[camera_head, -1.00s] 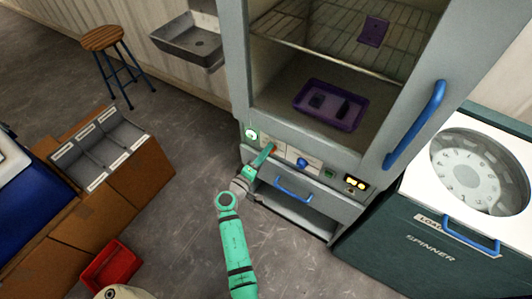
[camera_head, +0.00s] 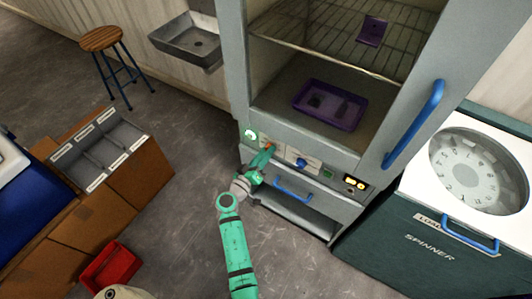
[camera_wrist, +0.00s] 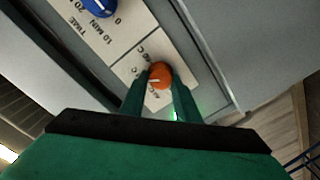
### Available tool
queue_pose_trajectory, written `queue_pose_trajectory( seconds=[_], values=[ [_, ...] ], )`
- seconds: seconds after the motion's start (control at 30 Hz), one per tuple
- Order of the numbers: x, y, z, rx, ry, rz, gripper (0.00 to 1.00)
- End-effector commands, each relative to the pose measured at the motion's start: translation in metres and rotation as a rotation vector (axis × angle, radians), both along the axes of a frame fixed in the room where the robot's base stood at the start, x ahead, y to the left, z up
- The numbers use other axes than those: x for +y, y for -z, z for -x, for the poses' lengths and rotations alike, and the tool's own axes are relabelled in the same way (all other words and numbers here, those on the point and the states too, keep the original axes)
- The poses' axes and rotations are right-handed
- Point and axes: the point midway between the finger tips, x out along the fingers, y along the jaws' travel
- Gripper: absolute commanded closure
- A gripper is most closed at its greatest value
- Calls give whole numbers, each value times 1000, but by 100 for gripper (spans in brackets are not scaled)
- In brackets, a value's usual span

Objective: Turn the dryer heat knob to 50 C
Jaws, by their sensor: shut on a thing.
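The orange heat knob (camera_wrist: 160,74) is on the dryer's front panel, between the two fingers of my gripper (camera_wrist: 161,90) in the wrist view. My gripper is shut on it. A white pointer line shows on the knob, and part of the scale with "C" marks shows on the pale label (camera_wrist: 128,68); the fingers hide some of the marks. In the head view my green gripper (camera_head: 263,158) reaches the panel of the grey dryer (camera_head: 303,135), and the knob (camera_head: 269,147) shows small at its tip. The exact setting is hard to read.
A blue timer knob (camera_head: 302,163) sits right of the heat knob; it also shows in the wrist view (camera_wrist: 98,6). A round gauge (camera_head: 251,134) is to the left. A blue drawer handle (camera_head: 293,190) lies below. The spinner (camera_head: 440,245) stands at right.

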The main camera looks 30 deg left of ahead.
Motion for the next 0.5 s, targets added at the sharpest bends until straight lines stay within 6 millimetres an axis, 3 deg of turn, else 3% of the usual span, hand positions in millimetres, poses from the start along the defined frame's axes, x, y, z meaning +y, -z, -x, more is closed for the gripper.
queue_pose_trajectory(
  seconds=[0.33, 0.37, 0.4, 0.43, 0.5],
  values=[
    [-1, 0, 0, 0, 3, -2, 93],
    [-1, 0, 0, 0, 3, -2, 66],
    [-1, 0, 0, 0, 3, -1, 57],
    [-1, 0, 0, 0, 3, -1, 52],
    [-1, 0, 0, 0, 3, -1, 52]
  ],
)
